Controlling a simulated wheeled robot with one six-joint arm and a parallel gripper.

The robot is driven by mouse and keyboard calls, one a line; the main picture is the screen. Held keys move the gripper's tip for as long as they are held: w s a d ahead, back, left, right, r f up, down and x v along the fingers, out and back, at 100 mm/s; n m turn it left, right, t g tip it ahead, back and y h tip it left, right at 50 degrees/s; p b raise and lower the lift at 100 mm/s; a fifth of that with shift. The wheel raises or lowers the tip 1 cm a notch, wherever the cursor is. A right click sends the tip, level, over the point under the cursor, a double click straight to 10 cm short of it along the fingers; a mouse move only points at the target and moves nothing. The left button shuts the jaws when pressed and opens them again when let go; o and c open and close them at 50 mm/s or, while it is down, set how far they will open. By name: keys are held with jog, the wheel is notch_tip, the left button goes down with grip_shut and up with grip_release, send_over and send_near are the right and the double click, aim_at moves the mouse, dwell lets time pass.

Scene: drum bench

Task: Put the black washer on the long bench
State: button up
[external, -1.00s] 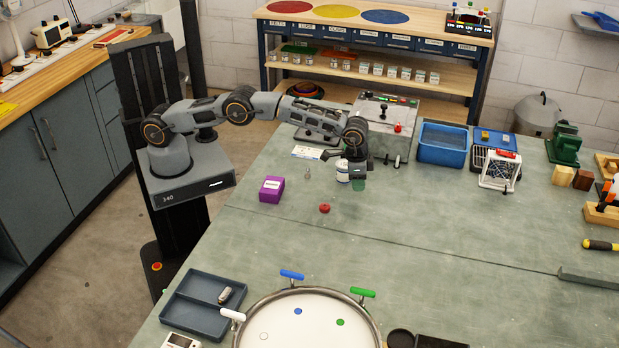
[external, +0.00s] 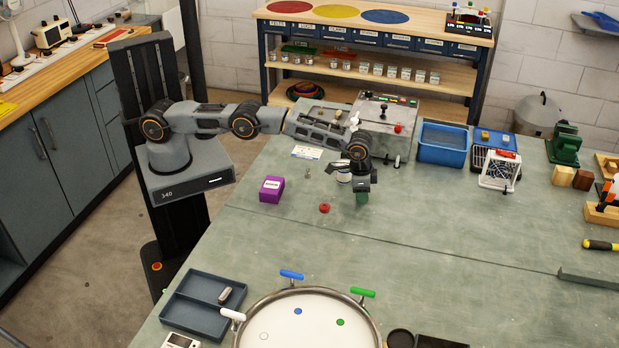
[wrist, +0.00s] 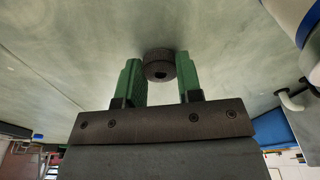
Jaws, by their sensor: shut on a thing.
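The black washer (wrist: 160,66) is a small thick dark ring, seen in the wrist view between the green fingertips of my gripper (wrist: 161,80). Both fingers touch its sides, and my gripper is shut on it. In the external view my gripper (external: 362,197) points down low over the large grey-green bench (external: 450,230), and the washer is hidden there. I cannot tell whether the washer touches the surface. A wood-topped bench (external: 92,50) runs along the left wall.
A blue bin (external: 442,143) is behind right. The drum (external: 310,325) is at the front. Bench space right of my gripper is clear.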

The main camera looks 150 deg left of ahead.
jog(key=shift+f, duration=0.1)
jog(key=shift+f, duration=0.15)
jog(key=o, duration=0.9)
jog(key=shift+o, duration=0.2)
jog(key=shift+r, duration=0.25)
